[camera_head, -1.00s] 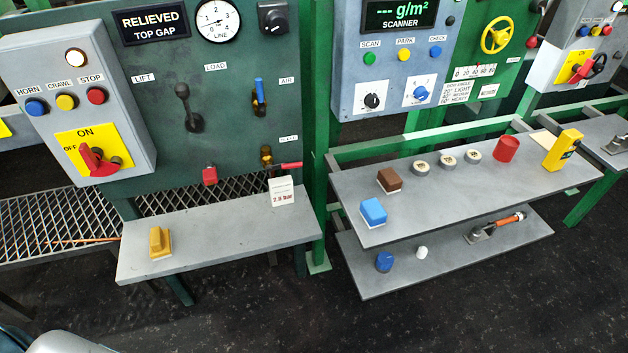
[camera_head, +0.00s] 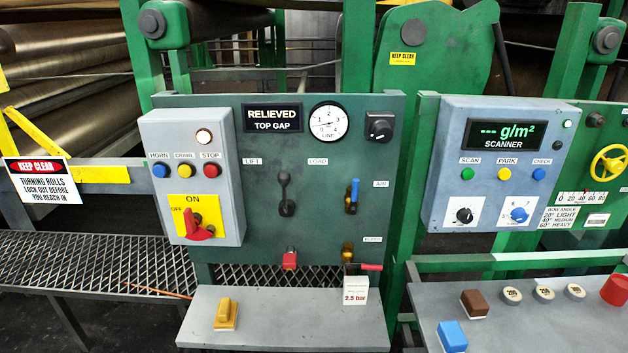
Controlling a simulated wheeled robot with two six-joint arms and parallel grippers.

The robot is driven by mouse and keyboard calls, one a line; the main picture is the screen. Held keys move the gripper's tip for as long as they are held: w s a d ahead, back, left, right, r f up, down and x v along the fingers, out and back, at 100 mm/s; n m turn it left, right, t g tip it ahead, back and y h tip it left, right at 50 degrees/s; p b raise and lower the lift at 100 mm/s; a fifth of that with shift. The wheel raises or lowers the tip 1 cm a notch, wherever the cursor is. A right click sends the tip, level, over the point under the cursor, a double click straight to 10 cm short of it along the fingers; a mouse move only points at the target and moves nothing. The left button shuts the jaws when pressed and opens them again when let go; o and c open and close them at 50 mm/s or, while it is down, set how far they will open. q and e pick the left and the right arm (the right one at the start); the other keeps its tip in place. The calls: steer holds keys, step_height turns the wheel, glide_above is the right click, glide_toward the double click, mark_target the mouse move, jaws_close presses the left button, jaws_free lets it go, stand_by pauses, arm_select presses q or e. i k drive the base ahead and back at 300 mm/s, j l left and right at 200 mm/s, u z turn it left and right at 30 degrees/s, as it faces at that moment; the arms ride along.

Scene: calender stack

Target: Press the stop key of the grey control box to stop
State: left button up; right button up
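The grey control box (camera_head: 225,165) is mounted on the left part of the dark green panel. Its red stop key (camera_head: 211,170) is at the right end of a row, under the label STOP. Beside it are the yellow crawl key (camera_head: 185,171) and the blue horn key (camera_head: 160,170). A pale lamp (camera_head: 204,136) sits above the keys. A red rotary switch (camera_head: 198,227) on a yellow ON/OFF plate is below them. Neither gripper shows in the head view, and nothing covers the stop key.
A grey shelf (camera_head: 290,325) with a yellow block (camera_head: 226,314) juts out below the panel. A second shelf (camera_head: 530,325) with several items stands at right. Large rolls (camera_head: 70,60) lie behind at left, by a KEEP CLEAR sign (camera_head: 42,181). A blue-grey scanner box (camera_head: 490,165) is to the right.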

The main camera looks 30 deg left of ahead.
mark_target(210, 171)
steer(key=u, duration=1.7)
